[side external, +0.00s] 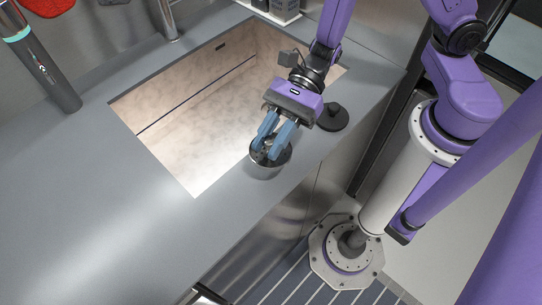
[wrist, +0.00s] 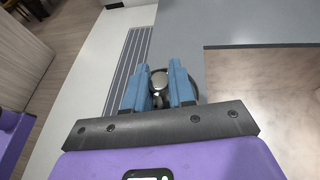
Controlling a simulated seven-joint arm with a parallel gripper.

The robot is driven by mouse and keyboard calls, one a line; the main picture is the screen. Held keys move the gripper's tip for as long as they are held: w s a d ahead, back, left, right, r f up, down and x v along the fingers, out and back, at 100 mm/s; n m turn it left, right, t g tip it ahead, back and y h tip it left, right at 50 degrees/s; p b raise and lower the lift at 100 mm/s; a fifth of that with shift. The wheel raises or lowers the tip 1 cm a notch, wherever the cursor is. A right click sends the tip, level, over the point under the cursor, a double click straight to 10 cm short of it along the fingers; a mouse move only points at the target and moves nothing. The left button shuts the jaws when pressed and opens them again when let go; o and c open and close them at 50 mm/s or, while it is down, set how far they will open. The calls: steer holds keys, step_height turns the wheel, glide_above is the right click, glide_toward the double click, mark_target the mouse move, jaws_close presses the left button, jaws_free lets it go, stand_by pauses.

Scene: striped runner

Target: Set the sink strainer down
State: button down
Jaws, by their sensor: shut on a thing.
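The strainer looks roughly level. I cannot tell whether its base touches the counter.
The rectangular sink (side external: 190,140) has a beige mottled inside and lies left of my gripper. A black round-based object (side external: 333,117) stands on the grey counter (side external: 90,200) to the right. A dark cylinder (side external: 48,75) is at the left back. The counter's front edge is close by.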

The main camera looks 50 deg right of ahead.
steer(key=shift+f, duration=2.65)
steer(key=shift+f, duration=0.15)
steer(key=c, duration=0.9)
jaws_free()
steer(key=shift+c, duration=0.2)
